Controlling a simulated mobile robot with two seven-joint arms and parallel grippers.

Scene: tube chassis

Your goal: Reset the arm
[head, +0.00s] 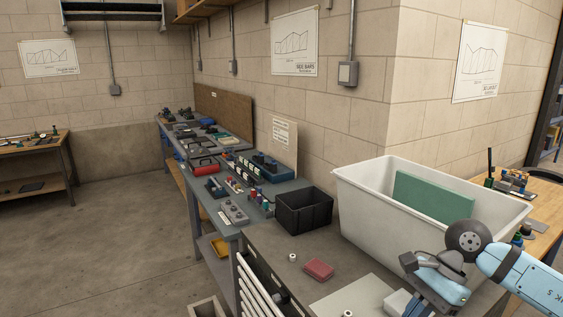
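My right arm, light blue with a dark round joint, comes in from the lower right. Its wrist end, where my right gripper (412,278) is, shows over the dark grey bench (285,262), in front of the white bin. The fingers are not clear enough to tell whether they are open or shut, and nothing is clearly held. My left arm and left gripper are not in view.
The white bin (368,205) holds a green slab (430,195). A red block (319,269), a small white ring (292,257) and a pale plate (355,297) lie on the bench. A black crate (304,210) stands behind. Open floor lies left.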

